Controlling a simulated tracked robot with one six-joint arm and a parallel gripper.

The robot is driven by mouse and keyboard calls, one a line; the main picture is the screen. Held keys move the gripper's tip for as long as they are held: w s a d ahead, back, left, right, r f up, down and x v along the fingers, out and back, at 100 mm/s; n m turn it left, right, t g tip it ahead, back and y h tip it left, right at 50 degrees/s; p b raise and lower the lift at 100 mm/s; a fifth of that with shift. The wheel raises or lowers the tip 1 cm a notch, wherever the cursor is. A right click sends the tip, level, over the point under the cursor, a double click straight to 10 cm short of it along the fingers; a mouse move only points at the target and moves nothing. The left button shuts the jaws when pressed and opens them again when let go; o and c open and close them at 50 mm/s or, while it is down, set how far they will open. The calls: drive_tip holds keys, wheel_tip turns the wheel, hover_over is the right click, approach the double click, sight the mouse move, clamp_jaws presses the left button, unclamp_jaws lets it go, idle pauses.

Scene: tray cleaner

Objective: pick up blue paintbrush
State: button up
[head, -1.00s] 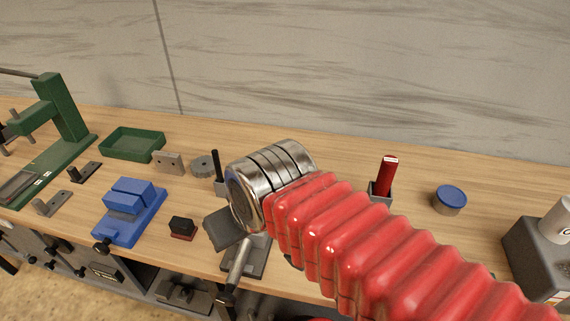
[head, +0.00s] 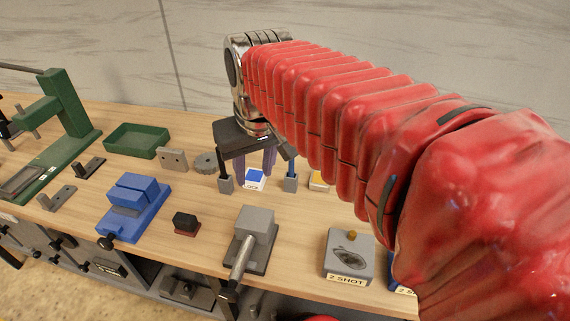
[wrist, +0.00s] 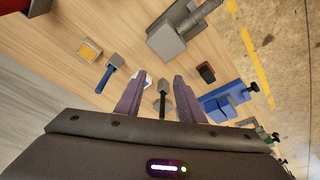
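The blue paintbrush (head: 291,166) stands upright in a small grey holder (head: 291,184), to the right of my gripper in the head view. In the wrist view the blue paintbrush (wrist: 103,79) lies left of both fingers, outside the gap. My gripper (head: 255,170) points down above the bench with its purple fingers apart and nothing held. In the wrist view my gripper (wrist: 160,86) is open, and a black-handled brush (wrist: 162,103) in its own holder appears between the fingers. That black-handled brush (head: 223,163) stands left of my gripper in the head view.
A blue-and-white block (head: 255,178) and a yellow-topped block (head: 319,180) flank the blue brush's holder.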

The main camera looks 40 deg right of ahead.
drive_tip(key=w+d+r+m+g, duration=0.1)
drive_tip(key=w+d+r+g, duration=0.1)
drive_tip(key=w+d, duration=0.4)
drive_tip(key=m+g, duration=0.1)
drive_tip(key=m, duration=0.1)
hover_over(291, 169)
drive_tip(key=shift+w+d+f+y, duration=0.1)
drive_tip(key=shift+w+f+y, duration=0.1)
drive_tip(key=shift+f+y, duration=0.1)
drive_tip(key=shift+f, duration=0.1)
wheel_tip(291, 169, down, 8)
drive_tip(key=shift+f, duration=0.2)
drive_tip(key=shift+w+d+f, duration=0.1)
drive_tip(key=shift+d+f, duration=0.05)
drive_tip(key=shift+f, duration=2.45)
